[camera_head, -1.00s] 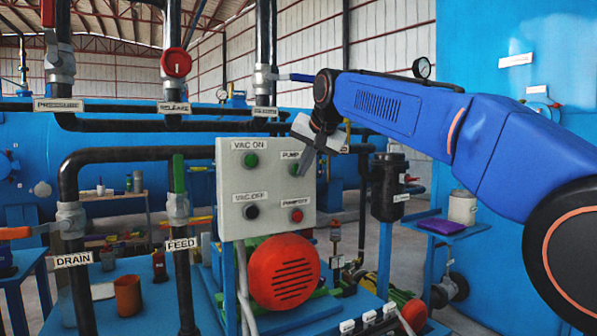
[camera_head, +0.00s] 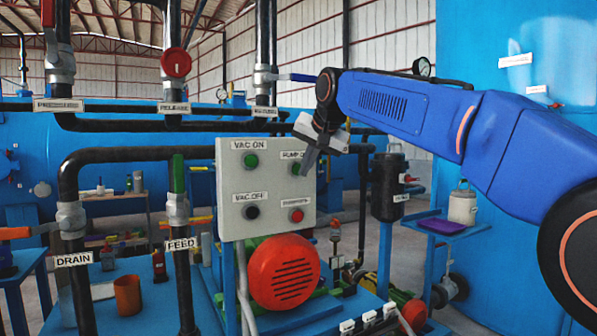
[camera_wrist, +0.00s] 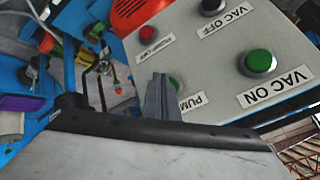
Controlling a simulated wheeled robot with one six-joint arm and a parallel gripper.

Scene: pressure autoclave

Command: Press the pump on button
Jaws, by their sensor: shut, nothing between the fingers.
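The grey control panel (camera_head: 272,188) carries labelled buttons. The green pump on button (camera_head: 297,168) is at its upper right, under a label partly covered by my gripper. In the wrist view the green pump on button (camera_wrist: 175,86) is partly hidden behind my finger. My gripper (camera_head: 308,172) is shut and empty, its tip at the right side of this button. In the wrist view my gripper (camera_wrist: 158,92) points at the panel's pump side. I cannot tell whether the tip touches the button.
The green vac on button (camera_head: 250,161), black vac off button (camera_head: 251,212) and red pump off button (camera_head: 296,215) share the panel. A red motor (camera_head: 284,272) sits below. Black pipes (camera_head: 120,154) run left; a dark cylinder (camera_head: 388,187) stands right.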

